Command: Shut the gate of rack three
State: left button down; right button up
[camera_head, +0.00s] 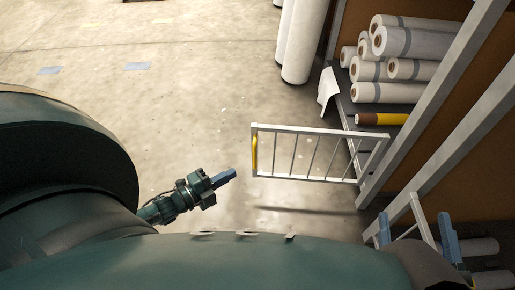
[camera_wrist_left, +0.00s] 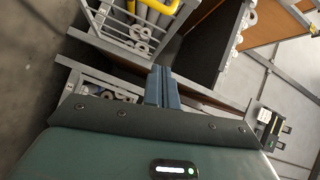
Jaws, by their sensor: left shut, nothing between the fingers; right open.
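A white barred gate (camera_head: 304,154) with a yellow handle (camera_head: 255,153) at its free left end stands swung out from a rack post at right in the head view. No rack number is readable. My left gripper (camera_head: 223,178) is shut and empty, to the left of the gate's handle end and apart from it in the picture. Its blue fingers show together in the left wrist view (camera_wrist_left: 162,87). My right gripper (camera_head: 416,234) is at the lower right in the head view, its blue fingers spread wide, near a pale frame bar.
White rolls (camera_head: 409,41) lie stacked on a rack shelf at the upper right. Tall white rolls (camera_head: 304,40) stand behind the gate.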

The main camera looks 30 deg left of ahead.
pick_arm(q)
jog(key=w+f+b, duration=0.1)
jog(key=w+b, duration=0.4)
jog(key=w, duration=0.6)
jog(key=shift+w+d+f, duration=0.15)
jog(key=shift+w+d, duration=0.05)
jog(key=shift+d, duration=0.05)
pick_arm(e)
jog(key=shift+a+r+m+t+y, duration=0.3)
jog(key=shift+a+y, duration=0.1)
jog(key=shift+y, duration=0.4)
pick_arm(q)
jog(key=shift+w+a, duration=0.1)
pick_arm(e)
jog(key=shift+w, duration=0.1)
